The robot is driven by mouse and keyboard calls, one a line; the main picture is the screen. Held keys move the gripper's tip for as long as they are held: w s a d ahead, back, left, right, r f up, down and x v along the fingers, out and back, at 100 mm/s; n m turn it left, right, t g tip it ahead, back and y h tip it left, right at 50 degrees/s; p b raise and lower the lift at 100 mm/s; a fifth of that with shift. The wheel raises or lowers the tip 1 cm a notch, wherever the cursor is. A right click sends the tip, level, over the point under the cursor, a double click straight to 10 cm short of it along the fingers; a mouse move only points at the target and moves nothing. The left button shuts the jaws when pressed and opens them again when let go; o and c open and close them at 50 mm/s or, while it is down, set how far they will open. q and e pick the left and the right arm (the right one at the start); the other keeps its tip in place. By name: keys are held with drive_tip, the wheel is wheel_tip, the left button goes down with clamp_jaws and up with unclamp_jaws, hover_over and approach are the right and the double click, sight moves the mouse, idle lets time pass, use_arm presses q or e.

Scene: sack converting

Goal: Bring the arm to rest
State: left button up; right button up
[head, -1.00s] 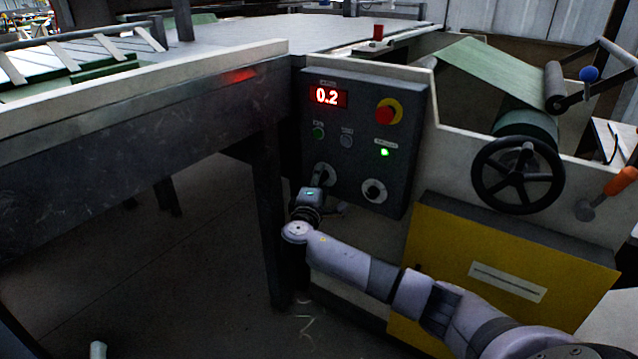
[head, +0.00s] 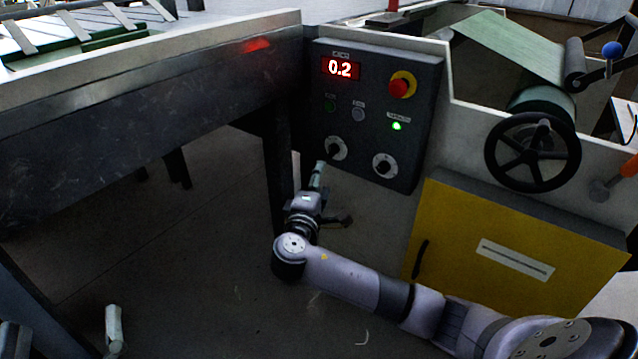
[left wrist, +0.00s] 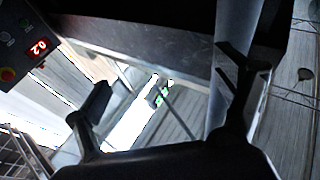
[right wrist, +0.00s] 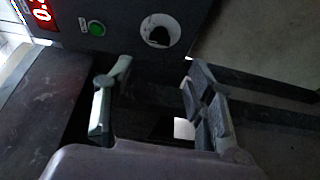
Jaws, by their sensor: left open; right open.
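My right arm comes in from the lower right of the head view. Its gripper (head: 332,194) is open and empty, just below the dark control panel (head: 420,150). One pale finger points up near the left dial (head: 337,148). In the right wrist view the two fingers (right wrist: 155,98) stand wide apart, with the dial (right wrist: 160,32) beyond them and a clear gap between. My left gripper (left wrist: 168,72) shows in the left wrist view, open with nothing between its dark fingers.
The panel has a red display (head: 341,69) reading 0.2, a red stop button (head: 401,85) and a lit green lamp (head: 396,126). A handwheel (head: 532,150) and a yellow cabinet (head: 510,235) stand to the right. A table frame (head: 150,95) overhangs at left. Floor below is open.

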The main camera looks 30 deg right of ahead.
drive_tip(key=shift+s+a, duration=0.2)
idle(0.4)
